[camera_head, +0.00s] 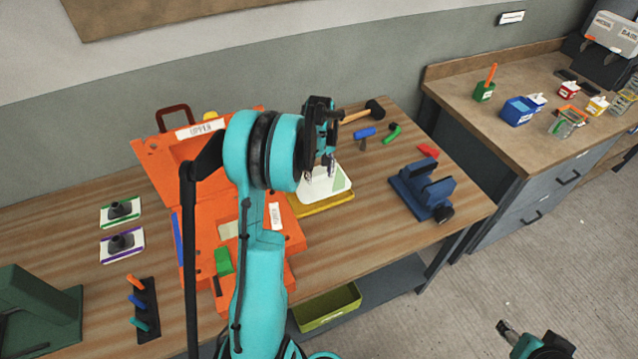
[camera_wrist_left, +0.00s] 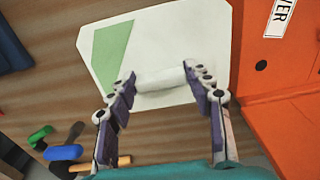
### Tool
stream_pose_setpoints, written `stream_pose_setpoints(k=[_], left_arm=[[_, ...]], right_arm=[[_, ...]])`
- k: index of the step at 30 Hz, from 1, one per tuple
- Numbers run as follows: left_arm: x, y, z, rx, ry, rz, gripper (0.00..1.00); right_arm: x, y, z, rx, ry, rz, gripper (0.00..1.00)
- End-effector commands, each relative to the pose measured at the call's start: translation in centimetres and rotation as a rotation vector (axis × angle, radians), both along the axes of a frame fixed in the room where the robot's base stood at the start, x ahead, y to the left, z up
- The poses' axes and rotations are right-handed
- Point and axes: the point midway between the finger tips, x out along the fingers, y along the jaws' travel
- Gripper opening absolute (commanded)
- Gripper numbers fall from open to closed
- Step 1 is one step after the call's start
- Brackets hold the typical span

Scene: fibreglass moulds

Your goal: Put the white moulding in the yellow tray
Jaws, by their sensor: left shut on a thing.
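The white moulding (camera_head: 338,178) is a pale panel with a green corner patch and a raised grip bar; it also shows in the left wrist view (camera_wrist_left: 195,40). My left gripper (camera_head: 323,168) is shut on the moulding's raised bar, with its fingers at both ends of the bar in the left wrist view (camera_wrist_left: 160,82). The yellow tray (camera_head: 322,206) shows as a strip along the moulding's near edge; the rest of it is hidden. I cannot tell whether the moulding touches the tray. My right gripper (camera_head: 508,332) is at the lower right, over the floor, away from the table.
An open orange case (camera_head: 285,225) stands close left of the tray, partly behind my left arm. A blue vise (camera_head: 424,188) sits to the right. A hammer (camera_head: 360,112) and small coloured tools lie behind. Bare wood lies between tray and vise.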

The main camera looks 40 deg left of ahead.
Motion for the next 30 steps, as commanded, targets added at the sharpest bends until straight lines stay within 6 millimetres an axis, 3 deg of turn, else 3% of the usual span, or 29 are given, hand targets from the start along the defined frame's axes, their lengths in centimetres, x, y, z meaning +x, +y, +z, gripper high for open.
stream_pose_setpoints(k=[5, 12, 23, 24, 26, 30], left_arm=[[0.1, 0.4, -1.1, 0.0, 0.0, -0.001, 0.16], [0.1, 0.4, -4.3, 0.0, 0.0, -0.001, 0.16], [0.1, 0.4, -4.7, 0.0, 0.0, -0.001, 0.16], [0.1, 0.4, -4.6, 0.0, 0.0, -0.001, 0.56], [0.1, 0.4, -4.6, 0.0, 0.0, -0.001, 0.72], [0.1, 0.4, -4.6, 0.0, 0.0, -0.001, 0.72]], right_arm=[[0.0, 0.0, -0.3, 0.0, 0.0, 0.0, 0.54], [0.0, 0.0, -1.2, 0.0, 0.0, 0.0, 0.54], [0.0, 0.0, -1.5, 0.0, 0.0, 0.0, 0.54], [0.0, 0.0, -1.5, 0.0, 0.0, 0.0, 0.54], [0.0, 0.0, -1.4, 0.0, 0.0, 0.0, 0.54], [0.0, 0.0, -1.4, 0.0, 0.0, 0.0, 0.54]])
